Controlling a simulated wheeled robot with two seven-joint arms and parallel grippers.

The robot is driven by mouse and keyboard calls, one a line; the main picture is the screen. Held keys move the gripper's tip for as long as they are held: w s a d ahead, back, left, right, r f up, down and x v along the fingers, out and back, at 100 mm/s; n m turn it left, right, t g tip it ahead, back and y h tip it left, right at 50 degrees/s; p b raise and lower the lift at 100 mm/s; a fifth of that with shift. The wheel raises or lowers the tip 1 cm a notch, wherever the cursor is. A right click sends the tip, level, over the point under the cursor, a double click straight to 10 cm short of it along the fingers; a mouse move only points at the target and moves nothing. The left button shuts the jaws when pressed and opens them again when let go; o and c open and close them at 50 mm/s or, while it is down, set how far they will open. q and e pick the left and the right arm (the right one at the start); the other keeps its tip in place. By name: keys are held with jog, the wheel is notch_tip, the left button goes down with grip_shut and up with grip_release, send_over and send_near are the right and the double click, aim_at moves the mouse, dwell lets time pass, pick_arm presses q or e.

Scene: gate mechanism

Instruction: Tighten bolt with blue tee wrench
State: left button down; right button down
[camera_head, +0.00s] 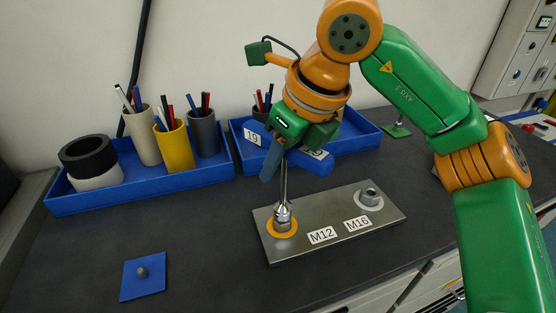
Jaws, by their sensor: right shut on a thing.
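The blue tee wrench (284,185) stands roughly upright on the left bolt of a metal plate (290,252). Its steel shaft and socket sit over that bolt, which has an orange ring (282,234) and lies beside the M12 label. The bolt head is hidden by the socket. My right gripper (297,142) is shut on the wrench's blue handle at the top, with part of the handle showing below it. A second bolt (370,196) with a pale ring stands uncovered near the M16 label. My left gripper is not in view.
Another blue tray (165,190) at the left holds pen cups and dark and white rings. A blue square with a grey knob (142,272) lies at the front left. The dark table between is clear.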

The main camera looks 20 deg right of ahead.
jog(key=shift+f+m+h+b, duration=0.25)
jog(key=shift+m+h+b, duration=0.15)
jog(key=shift+m, duration=0.6)
jog(key=shift+d+m, duration=0.1)
jog(key=shift+m, duration=0.6)
jog(key=shift+r+h, duration=0.1)
jog(key=shift+h, duration=0.2)
notch_tip(320, 180, up, 7)
jog(key=p, duration=0.6)
jog(key=shift+w, duration=0.15)
jog(key=shift+f, duration=0.25)
